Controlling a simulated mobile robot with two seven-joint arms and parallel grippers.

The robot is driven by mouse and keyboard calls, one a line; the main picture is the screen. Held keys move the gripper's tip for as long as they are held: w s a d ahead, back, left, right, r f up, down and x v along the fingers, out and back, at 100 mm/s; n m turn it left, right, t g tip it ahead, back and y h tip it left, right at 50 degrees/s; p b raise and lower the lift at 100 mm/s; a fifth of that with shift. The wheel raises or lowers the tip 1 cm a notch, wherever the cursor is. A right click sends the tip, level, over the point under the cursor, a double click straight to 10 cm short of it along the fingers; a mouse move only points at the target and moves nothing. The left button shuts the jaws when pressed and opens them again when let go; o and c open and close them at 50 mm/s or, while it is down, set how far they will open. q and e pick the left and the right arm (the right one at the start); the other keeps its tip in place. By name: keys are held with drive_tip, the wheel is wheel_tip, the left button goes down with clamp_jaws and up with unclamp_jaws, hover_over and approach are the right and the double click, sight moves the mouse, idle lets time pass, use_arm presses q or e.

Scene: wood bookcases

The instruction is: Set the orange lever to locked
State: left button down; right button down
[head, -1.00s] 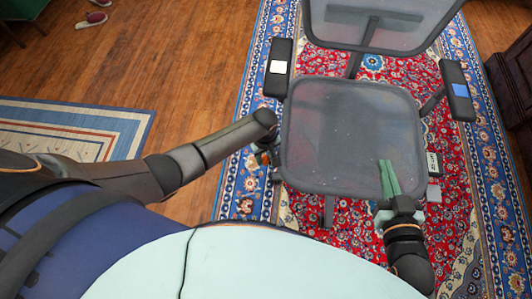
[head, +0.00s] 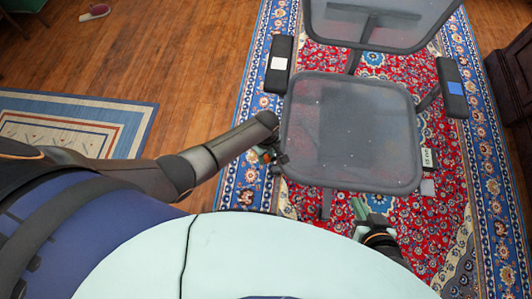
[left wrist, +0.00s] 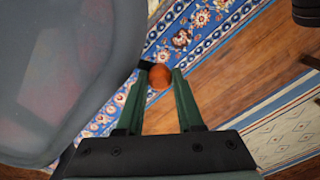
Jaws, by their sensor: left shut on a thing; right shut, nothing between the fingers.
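The lever's round orange knob (left wrist: 160,77) sits between the green fingertips of my left gripper (left wrist: 161,72) in the left wrist view, with the fingers closed on it. A short black stem (left wrist: 145,65) shows beside the knob. In the head view my left gripper (head: 268,155) is at the left edge of the office chair's dark mesh seat (head: 350,130); the lever is mostly hidden there. My right gripper (head: 359,208) is just in front of the seat's front edge, empty and shut. I cannot read the lever's setting.
The chair has a left armrest (head: 279,64) with a white patch and a right armrest (head: 452,87) with a blue patch. A small labelled box (head: 429,158) is at the seat's right side. The patterned red rug (head: 450,215) lies beneath.

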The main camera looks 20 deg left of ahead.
use_arm(q)
drive_tip(key=shift+s+d, duration=0.1)
drive_tip(key=shift+s, duration=0.1)
use_arm(e)
drive_tip(key=shift+s+r, duration=0.1)
drive_tip(key=shift+r, duration=0.1)
use_arm(q)
drive_tip(key=c, duration=0.8)
unclamp_jaws()
drive_tip(key=shift+r+p, duration=3.45)
drive_tip(key=shift+r, duration=2.75)
use_arm(e)
drive_tip(key=shift+s+a+r, duration=0.1)
drive_tip(key=shift+r, duration=1)
drive_tip(key=shift+s+r, duration=0.1)
drive_tip(key=shift+r, duration=0.95)
drive_tip(key=shift+r, duration=0.15)
